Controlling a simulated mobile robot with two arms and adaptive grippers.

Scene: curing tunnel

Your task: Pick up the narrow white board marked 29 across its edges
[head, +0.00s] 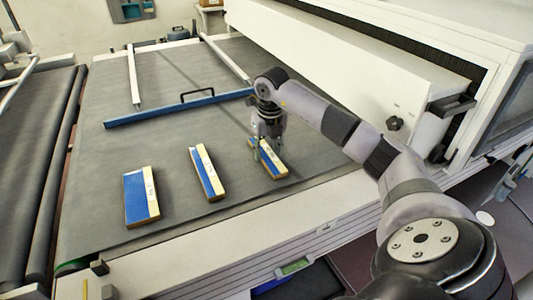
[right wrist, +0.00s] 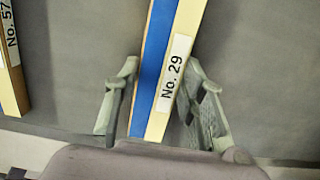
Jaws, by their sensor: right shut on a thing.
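The board marked No. 29 (right wrist: 160,75) is narrow, with a blue strip, a cream strip and a white label. In the head view this board (head: 275,166) lies on the grey belt, at the right end of a row of boards. My right gripper (head: 267,142) is down over its far part. In the right wrist view my right gripper (right wrist: 161,88) is shut on the board, one finger on each long edge. The board's near end is hidden behind the gripper body. My left gripper is not in view.
A board marked No. 57 (right wrist: 14,70) lies to the left. In the head view a narrow board (head: 206,173) and a wider board (head: 140,197) lie left of mine. A blue bar (head: 165,112) crosses the belt behind. The white tunnel housing (head: 350,60) stands at the right.

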